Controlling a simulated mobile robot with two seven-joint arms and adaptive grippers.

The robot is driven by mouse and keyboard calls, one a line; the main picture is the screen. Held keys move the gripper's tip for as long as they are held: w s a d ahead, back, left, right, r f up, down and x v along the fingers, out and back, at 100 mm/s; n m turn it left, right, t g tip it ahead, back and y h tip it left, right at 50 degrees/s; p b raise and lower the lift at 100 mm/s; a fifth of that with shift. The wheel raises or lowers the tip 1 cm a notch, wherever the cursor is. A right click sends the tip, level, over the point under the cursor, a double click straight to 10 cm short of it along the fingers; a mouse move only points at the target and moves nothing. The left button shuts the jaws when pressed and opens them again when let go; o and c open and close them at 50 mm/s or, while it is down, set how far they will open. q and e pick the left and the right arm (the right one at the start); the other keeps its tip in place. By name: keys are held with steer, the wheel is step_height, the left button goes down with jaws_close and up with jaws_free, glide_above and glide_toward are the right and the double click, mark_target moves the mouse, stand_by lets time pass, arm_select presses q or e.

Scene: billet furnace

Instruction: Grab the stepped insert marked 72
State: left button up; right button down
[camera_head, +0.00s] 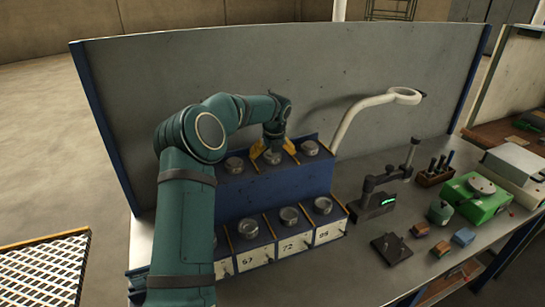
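A blue two-step rack (262,190) stands on the bench and holds round metal inserts. The label 72 (288,247) is on the front of the lower step, between the labels 67 and 09. My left gripper (273,154), with yellow fingers, points down at the middle of the upper step. Its fingers are spread to either side of another metal insert (273,158); contact cannot be made out. My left forearm hides the rack's left end. My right gripper is not in view.
A grey panel (300,85) stands behind the rack. A pale curved lamp arm (352,122) rises to the right of the rack. A gauge stand (380,192), a dark plate (391,248), small blocks and a green box (475,198) occupy the bench at right.

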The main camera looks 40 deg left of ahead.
arm_select(q)
steer(key=c, duration=1.3)
steer(key=shift+r, duration=0.1)
steer(key=shift+c, duration=0.6)
steer(key=shift+r, duration=0.1)
